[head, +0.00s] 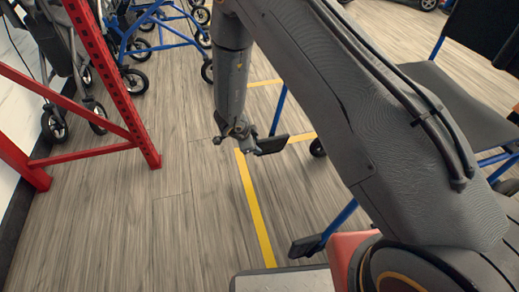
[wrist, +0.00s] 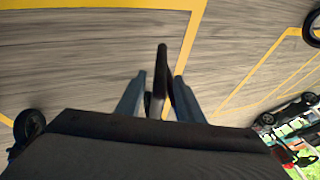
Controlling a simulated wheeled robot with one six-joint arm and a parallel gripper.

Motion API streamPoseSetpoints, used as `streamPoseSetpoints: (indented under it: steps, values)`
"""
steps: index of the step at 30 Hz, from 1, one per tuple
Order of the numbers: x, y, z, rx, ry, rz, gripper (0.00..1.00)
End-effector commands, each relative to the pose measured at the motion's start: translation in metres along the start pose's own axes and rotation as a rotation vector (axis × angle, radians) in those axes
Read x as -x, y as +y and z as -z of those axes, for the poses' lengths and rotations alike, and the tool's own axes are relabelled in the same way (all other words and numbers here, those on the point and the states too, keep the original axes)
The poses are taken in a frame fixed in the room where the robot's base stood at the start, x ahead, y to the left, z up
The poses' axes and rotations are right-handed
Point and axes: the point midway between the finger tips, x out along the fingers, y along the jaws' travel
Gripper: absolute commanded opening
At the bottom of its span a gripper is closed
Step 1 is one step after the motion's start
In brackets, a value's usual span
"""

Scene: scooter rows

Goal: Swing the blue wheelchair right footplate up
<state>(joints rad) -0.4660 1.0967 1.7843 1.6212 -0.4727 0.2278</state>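The blue wheelchair (head: 350,208) stands at the right in the head view, partly hidden behind my arm. Its right footplate (head: 270,145) is a black plate at the far blue hanger, just right of my gripper (head: 236,132). In the wrist view a narrow dark bar, apparently this footplate (wrist: 163,75) seen edge-on, stands between my two fingers (wrist: 160,80). Contact lower down is hidden by the dark housing. The other footplate (head: 305,245) lies nearer, out flat at the near hanger.
A red perforated frame (head: 110,75) stands at the left on the floor. Blue and grey rollators (head: 150,40) stand behind it. A caster (head: 318,147) is right of the footplate. Yellow lines (head: 255,205) mark the wood floor, which is open left of the chair.

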Motion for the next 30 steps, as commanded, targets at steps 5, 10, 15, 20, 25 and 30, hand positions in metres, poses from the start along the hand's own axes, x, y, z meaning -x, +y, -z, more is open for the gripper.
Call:
streamPoseSetpoints:
  steps: [5, 10, 15, 20, 25, 30]
  values:
    - [-0.027, 0.001, -0.002, 0.002, -0.001, 0.0, 0.34]
    - [-0.053, 0.0, -0.002, 0.002, -0.001, 0.0, 0.34]
    - [-0.065, 0.0, -0.002, 0.003, -0.002, 0.001, 0.34]
    - [-0.065, 0.0, -0.002, 0.003, -0.002, 0.001, 0.34]
    - [-0.065, 0.0, -0.002, 0.003, -0.002, 0.001, 0.17]
    - [-0.065, 0.0, -0.002, 0.003, -0.002, 0.001, 0.0]
